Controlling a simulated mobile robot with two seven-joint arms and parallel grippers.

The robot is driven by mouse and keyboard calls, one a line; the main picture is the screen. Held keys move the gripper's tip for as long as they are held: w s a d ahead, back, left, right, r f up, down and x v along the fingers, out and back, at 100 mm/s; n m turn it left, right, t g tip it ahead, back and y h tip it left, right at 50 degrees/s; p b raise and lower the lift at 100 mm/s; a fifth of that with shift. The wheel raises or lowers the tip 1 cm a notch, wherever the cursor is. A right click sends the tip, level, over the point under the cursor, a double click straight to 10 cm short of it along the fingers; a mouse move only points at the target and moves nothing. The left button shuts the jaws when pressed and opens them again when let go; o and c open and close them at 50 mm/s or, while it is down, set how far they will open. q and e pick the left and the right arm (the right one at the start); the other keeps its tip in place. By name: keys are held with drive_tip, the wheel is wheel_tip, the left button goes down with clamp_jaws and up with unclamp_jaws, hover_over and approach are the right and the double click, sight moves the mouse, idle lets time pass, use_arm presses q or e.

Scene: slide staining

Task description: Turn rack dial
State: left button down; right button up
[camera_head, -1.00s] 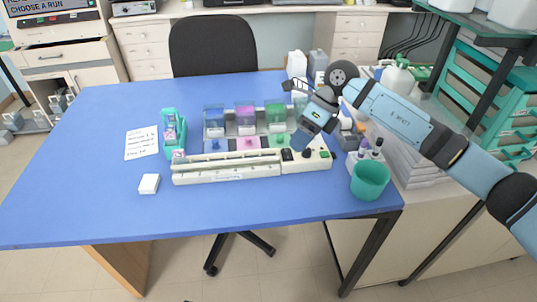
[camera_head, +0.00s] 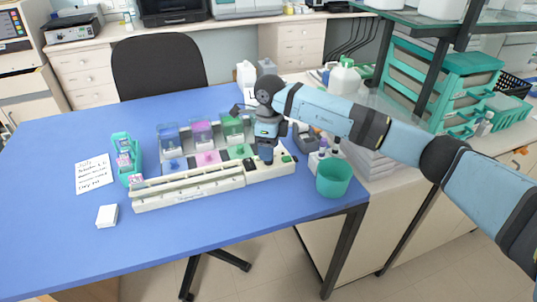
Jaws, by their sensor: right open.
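The staining rack (camera_head: 188,196) is a long cream unit on the blue table, with a control panel at its right end. A green button (camera_head: 286,158) shows on that panel. My right gripper (camera_head: 267,158) points down over the panel, close to its dark controls, and its fingers hide part of them. I cannot tell whether it touches the dial, which is hidden or too small to make out. My left gripper is not in view.
Blue, pink and green staining jars (camera_head: 202,132) stand behind the rack. A teal cup (camera_head: 333,178) and small bottles stand right of it. A teal slide holder (camera_head: 127,158), a paper note (camera_head: 94,174) and a white box (camera_head: 107,215) lie left. The front table is clear.

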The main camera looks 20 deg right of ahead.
drive_tip(key=shift+f, duration=1.45)
drive_tip(key=shift+c, duration=0.4)
drive_tip(key=c, duration=0.8)
drive_tip(key=shift+c, duration=0.2)
